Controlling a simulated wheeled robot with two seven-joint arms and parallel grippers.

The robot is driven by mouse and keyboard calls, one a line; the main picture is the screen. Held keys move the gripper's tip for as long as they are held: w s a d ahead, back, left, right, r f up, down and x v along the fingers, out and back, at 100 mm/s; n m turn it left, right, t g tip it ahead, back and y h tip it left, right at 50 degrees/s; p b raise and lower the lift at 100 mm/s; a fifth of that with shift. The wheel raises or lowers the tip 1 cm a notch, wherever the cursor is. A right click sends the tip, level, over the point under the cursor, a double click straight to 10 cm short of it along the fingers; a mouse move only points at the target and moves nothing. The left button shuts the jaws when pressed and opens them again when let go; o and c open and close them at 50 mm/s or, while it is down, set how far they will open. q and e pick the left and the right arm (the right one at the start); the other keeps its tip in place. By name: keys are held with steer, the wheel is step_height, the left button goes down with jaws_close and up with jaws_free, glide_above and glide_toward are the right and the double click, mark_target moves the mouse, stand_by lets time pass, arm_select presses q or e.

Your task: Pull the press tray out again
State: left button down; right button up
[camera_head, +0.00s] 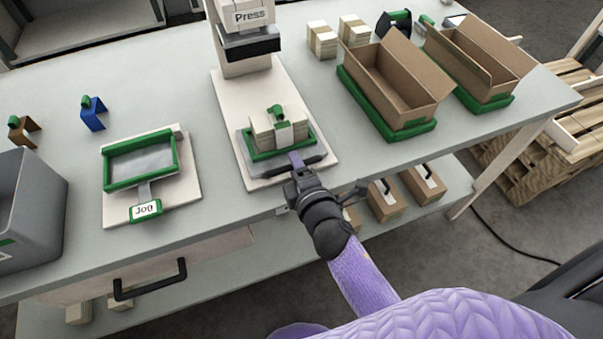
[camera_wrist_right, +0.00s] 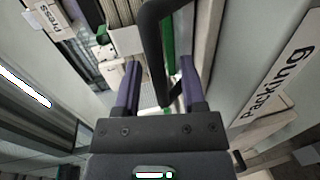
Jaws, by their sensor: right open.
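The press (camera_head: 247,42) stands at the back of the bench on a white base. Its press tray (camera_head: 247,152), green-edged on a grey plate, sits on the front part of the base, clear of the press head. A stack of kraft paper (camera_head: 268,130) with a pale band and a green clip lies on it. My right gripper (camera_head: 297,165) is at the tray's front edge, by the dark handle. In the right wrist view the dark handle (camera_wrist_right: 152,50) passes between the open fingers (camera_wrist_right: 158,88). My left gripper is not in view.
The jog station (camera_head: 148,210) stands left of the press, beside a grey bin (camera_head: 30,205). Two open cardboard boxes in green trays, the nearer one (camera_head: 405,90), stand to the right. A drawer handle (camera_head: 150,285) juts out at front left.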

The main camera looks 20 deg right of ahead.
steer(key=s+r, duration=0.2)
steer(key=s, duration=0.7)
steer(key=shift+d+p, duration=0.15)
steer(key=shift+p, duration=0.15)
steer(key=s+f+m+g, duration=0.3)
steer(key=f, duration=0.6)
steer(key=s+f+m+g, duration=0.3)
steer(key=s+f, duration=0.1)
steer(key=f, duration=0.4)
steer(key=s+d+f+m+g, duration=0.3)
steer(key=s+f, duration=0.4)
steer(key=s, duration=0.3)
steer(key=s+d+f+m+g, duration=0.3)
steer(key=s+f+m+g, duration=0.3)
steer(key=s, duration=0.5)
steer(key=shift+s+f+m+h, duration=0.25)
steer(key=shift+f+m+h, duration=0.15)
steer(key=shift+f, duration=0.05)
